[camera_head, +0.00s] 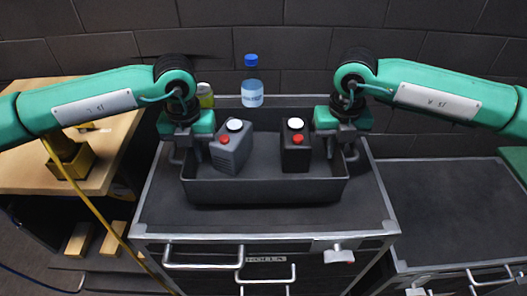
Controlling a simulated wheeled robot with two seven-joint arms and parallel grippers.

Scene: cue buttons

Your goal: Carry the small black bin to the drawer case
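The small black bin (265,192) is an open dark tray over the top of the drawer case (265,228) in the middle; I cannot tell if it rests there or hangs just above. My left gripper (188,154) is at the bin's left end wall and my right gripper (341,150) at its right end wall, both pointing down. The fingers of each seem to straddle the wall; whether they are closed on it is unclear. In the bin stand a grey box (232,153) and a black box (296,157), each with a white and a red round part on top.
A second, lower case (450,205) with a bare dark top stands at the right. A wooden table (30,150) with a yellow object (70,163) is at the left. Behind the bin are a blue-capped bottle (252,92) and a yellow-green item (205,95). A brick wall closes the back.

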